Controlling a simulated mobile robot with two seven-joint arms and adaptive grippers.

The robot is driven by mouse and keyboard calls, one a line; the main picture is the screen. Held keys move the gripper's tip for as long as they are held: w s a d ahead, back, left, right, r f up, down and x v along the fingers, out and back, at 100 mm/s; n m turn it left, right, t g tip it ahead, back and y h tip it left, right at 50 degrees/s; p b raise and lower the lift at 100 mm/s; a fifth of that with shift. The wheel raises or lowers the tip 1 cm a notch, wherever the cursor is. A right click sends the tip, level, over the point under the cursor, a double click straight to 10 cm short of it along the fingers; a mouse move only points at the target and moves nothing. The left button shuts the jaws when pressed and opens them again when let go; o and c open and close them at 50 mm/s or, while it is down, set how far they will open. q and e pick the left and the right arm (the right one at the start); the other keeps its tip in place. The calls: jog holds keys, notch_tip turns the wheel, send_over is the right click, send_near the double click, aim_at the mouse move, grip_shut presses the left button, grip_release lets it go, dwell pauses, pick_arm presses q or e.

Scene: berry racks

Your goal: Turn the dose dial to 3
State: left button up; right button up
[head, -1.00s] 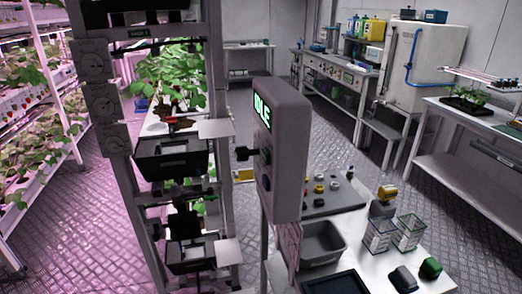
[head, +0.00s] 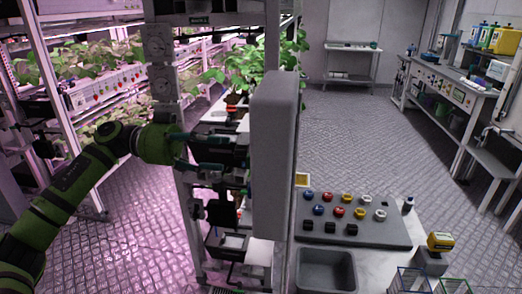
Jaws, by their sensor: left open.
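A tall grey control box (head: 275,155) stands in the middle of the head view, seen nearly edge-on. Its front faces left, so its screen and the dose dial's markings do not show. My left arm reaches in from the left. My left gripper (head: 232,152) is open, its fingers pointing right at the front of the box. A dark knob-like part seems to lie at the fingertips, but I cannot tell whether they touch it or whether it is the dose dial. My right gripper is not in view.
A grey panel (head: 385,232) with several coloured knobs lies on the bench right of the box. A grey bin (head: 326,272) and a yellow-topped device (head: 440,243) are nearby. Floor beyond is open.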

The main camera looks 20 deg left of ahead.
aim_at(236, 150)
pick_arm(q)
jog(key=p+x, duration=0.1)
jog(key=x, duration=0.2)
jog(key=shift+d+r+p, duration=0.1)
jog(key=shift+r+p, duration=0.05)
jog(key=shift+p, duration=0.15)
jog(key=x, duration=0.2)
jog(key=shift+w+d+p, duration=0.2)
jog(key=shift+d+p, duration=0.1)
jog(key=shift+p, duration=0.05)
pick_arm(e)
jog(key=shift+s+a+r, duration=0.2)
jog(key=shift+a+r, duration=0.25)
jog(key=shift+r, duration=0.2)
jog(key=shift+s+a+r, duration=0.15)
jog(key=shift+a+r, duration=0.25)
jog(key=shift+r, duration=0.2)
pick_arm(q)
grip_shut()
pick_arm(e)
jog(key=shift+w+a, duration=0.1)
